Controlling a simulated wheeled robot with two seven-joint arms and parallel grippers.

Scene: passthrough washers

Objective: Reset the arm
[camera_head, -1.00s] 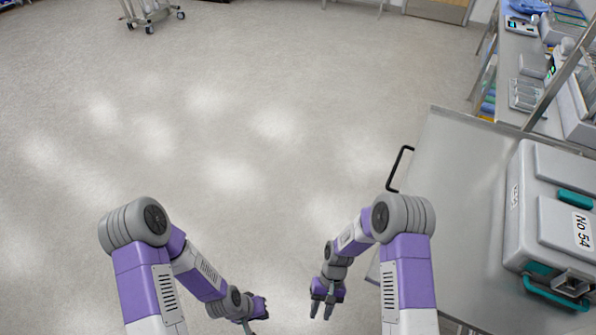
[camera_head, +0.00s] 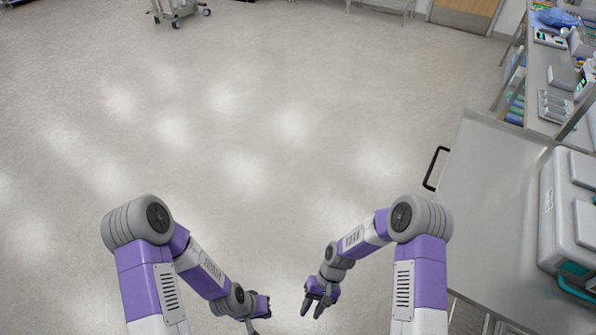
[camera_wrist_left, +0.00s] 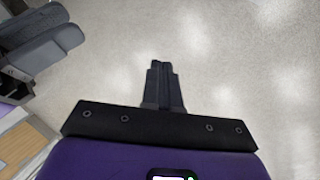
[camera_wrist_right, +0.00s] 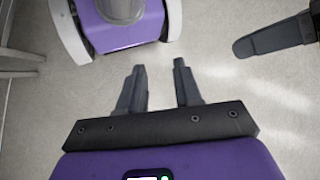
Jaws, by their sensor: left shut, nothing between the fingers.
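My left arm comes in from the left in the head view. Its gripper (camera_head: 252,318) hangs low over the floor near the bottom edge, and its fingers are partly hidden there. In the left wrist view the left gripper (camera_wrist_left: 161,66) is shut, its two fingers together with nothing between them. My right arm is bent inward, and its gripper (camera_head: 313,309) points down over bare floor. In the right wrist view the right gripper (camera_wrist_right: 159,66) is open and empty, with a clear gap between its fingers. The two grippers are apart.
A grey metal cart top (camera_head: 488,190) with a black handle (camera_head: 435,168) stands right of my right arm. A grey case (camera_head: 574,215) sits on it. A bench (camera_head: 545,75) with lab items is behind. A wheeled stand (camera_head: 178,10) is far off. The floor ahead is clear.

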